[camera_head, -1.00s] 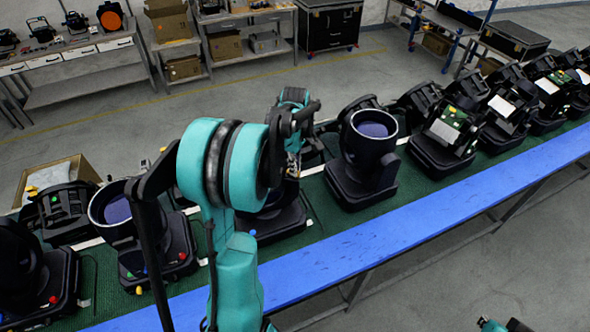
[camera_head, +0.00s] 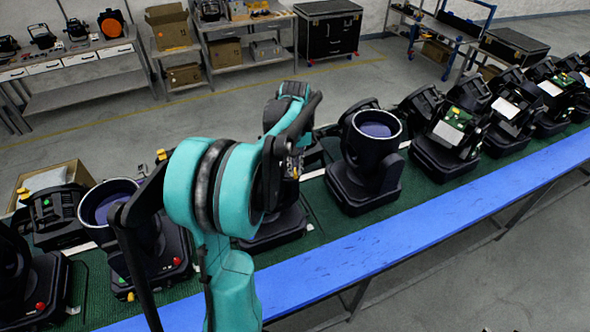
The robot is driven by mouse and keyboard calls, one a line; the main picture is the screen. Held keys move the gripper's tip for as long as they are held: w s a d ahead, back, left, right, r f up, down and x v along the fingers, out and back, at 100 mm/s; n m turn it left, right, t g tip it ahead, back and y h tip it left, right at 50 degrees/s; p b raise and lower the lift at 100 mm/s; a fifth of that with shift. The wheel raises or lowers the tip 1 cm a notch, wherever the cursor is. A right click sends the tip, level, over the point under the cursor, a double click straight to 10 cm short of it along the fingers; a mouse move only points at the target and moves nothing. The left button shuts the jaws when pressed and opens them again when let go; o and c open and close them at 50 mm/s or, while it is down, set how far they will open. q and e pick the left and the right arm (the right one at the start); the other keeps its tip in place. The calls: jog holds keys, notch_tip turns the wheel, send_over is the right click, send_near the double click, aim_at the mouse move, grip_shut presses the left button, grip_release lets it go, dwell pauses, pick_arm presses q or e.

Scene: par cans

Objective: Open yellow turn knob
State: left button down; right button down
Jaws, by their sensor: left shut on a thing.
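The teal left arm crosses the middle of the view. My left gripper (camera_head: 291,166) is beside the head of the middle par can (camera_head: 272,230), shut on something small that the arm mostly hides. I cannot make out whether it is a yellow turn knob. The black base of this par can sits on the green belt. A small yellow knob (camera_head: 130,296) shows low on the par can to the left (camera_head: 152,262), near a red one (camera_head: 177,261). My right gripper is not in view.
An upright par can (camera_head: 371,155) stands close to the right of the gripper. More par cans line the green belt (camera_head: 413,190) on both sides. A blue rail (camera_head: 420,222) runs along its front. Workbenches with boxes stand at the back. The floor in front is clear.

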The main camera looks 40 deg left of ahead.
pick_arm(q)
jog(key=shift+m+b, duration=0.45)
jog(key=shift+m, duration=1.45)
jog(key=c, duration=1.7)
grip_release()
jog(key=shift+r, duration=0.1)
notch_tip(320, 180, up, 12)
jog(key=shift+f, duration=0.1)
